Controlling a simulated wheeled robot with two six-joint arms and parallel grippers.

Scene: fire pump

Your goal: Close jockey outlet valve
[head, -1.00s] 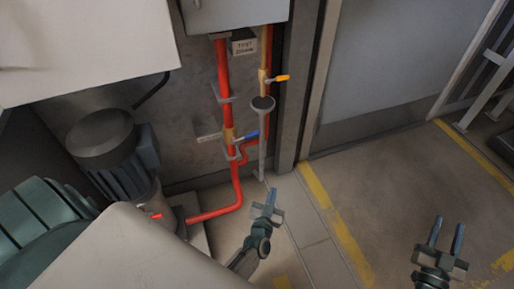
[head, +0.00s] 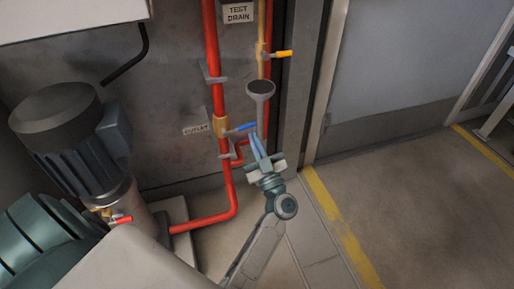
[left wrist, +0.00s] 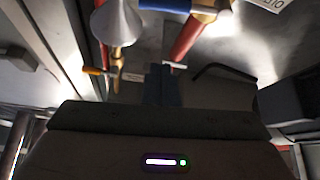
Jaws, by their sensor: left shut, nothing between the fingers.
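The outlet valve has a blue lever (head: 241,127) and a brass body (head: 221,126) on a red vertical pipe, beside a small tag that seems to read OUTLET (head: 196,129). The lever points right from the pipe, across it. In the left wrist view the blue lever (left wrist: 165,5) and brass body (left wrist: 207,12) show at the top edge. My left gripper (head: 258,143) is shut and empty, just below and right of the lever's end. Its fingers (left wrist: 163,85) also show in the left wrist view. Contact with the lever cannot be told. My right gripper is out of view.
A grey funnel (head: 261,92) on a drain pipe stands right of the lever, close to my fingers. A yellow-handled valve (head: 282,54) is above, near the TEST DRAIN sign (head: 239,12). A motor pump (head: 72,140) stands left. Open floor (head: 420,190) lies right.

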